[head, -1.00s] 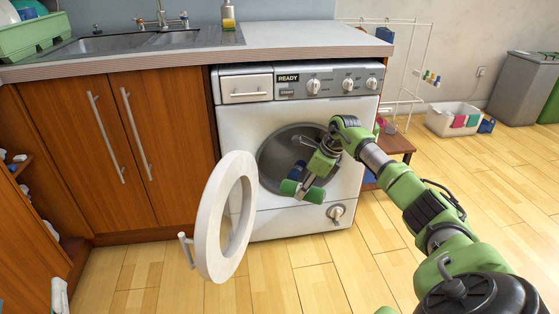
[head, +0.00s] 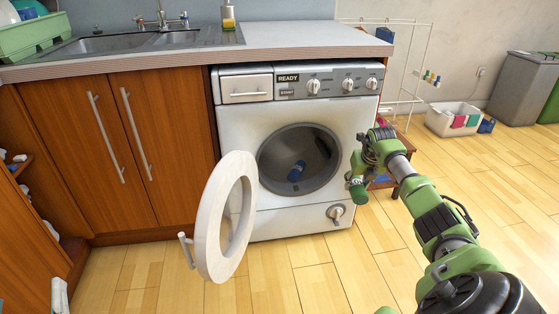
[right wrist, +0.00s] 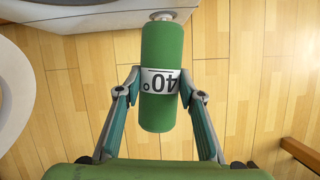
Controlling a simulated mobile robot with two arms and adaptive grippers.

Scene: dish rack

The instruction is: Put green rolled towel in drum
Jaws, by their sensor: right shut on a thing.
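The green rolled towel (right wrist: 161,48) has a white band marked "40°". My right gripper (right wrist: 160,88) is shut on it, one finger on each side, in the right wrist view. In the head view the towel (head: 357,190) is small and partly hidden by the gripper, at the right of the washing machine's front, outside the drum. The drum (head: 322,158) is open to view, with a blue roll (head: 296,171) inside it.
The round white door (head: 212,225) stands open to the left of the drum. A low wooden stool (head: 405,146) and a white basket (head: 452,118) are at the right. Wooden cupboards (head: 75,150) are on the left. The floor in front is clear.

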